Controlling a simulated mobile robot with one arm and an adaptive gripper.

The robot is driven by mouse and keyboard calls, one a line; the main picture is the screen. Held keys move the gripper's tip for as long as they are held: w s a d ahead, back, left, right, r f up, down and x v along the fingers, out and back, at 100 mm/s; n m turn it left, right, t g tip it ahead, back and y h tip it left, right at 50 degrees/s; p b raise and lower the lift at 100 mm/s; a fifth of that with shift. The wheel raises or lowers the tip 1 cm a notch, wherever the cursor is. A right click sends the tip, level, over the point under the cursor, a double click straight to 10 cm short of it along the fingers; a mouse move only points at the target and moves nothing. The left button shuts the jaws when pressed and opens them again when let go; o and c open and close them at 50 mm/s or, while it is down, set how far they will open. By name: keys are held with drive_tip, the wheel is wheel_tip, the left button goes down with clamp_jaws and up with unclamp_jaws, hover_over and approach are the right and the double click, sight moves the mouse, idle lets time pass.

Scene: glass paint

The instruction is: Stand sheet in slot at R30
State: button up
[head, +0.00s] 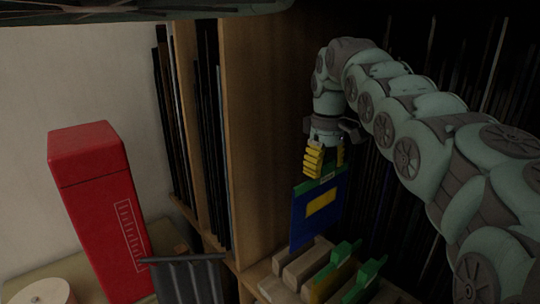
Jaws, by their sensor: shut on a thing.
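A blue sheet (304,230) with a green top strip and a yellow rectangle on its face hangs upright in the head view. My gripper (327,170), with yellow ribbed fingers, is shut on its top edge. Below it is a wooden rack (292,268) of pale blocks with gaps between them. The sheet's lower edge is close to the blocks; I cannot tell whether it touches them or is in a gap. No R30 marking is readable.
Green and yellow pieces (345,270) stand in the rack to the right of the sheet. Tall wooden dividers (250,130) with dark sheets rise behind and to the left. A red box (100,200) and a dark ribbed object (187,281) stand at left.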

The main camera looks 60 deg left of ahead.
drive_tip(key=b, duration=0.1)
hover_over(317, 234)
drive_tip(key=f, duration=1.2)
drive_tip(key=shift+w+a+f, duration=0.2)
drive_tip(key=shift+a+f, duration=0.1)
wheel_tip(317, 234, down, 6)
drive_tip(key=b, duration=0.6)
drive_tip(key=shift+w+r+b, duration=0.1)
drive_tip(key=shift+r+b, duration=0.05)
drive_tip(key=shift+b, duration=0.2)
drive_tip(key=shift+f+b, duration=0.65)
drive_tip(key=shift+b, duration=0.2)
drive_tip(key=shift+f+b, duration=0.3)
drive_tip(key=shift+b, duration=0.45)
drive_tip(key=o, duration=1.5)
drive_tip(key=shift+o, duration=0.2)
drive_tip(key=shift+r, duration=3.5)
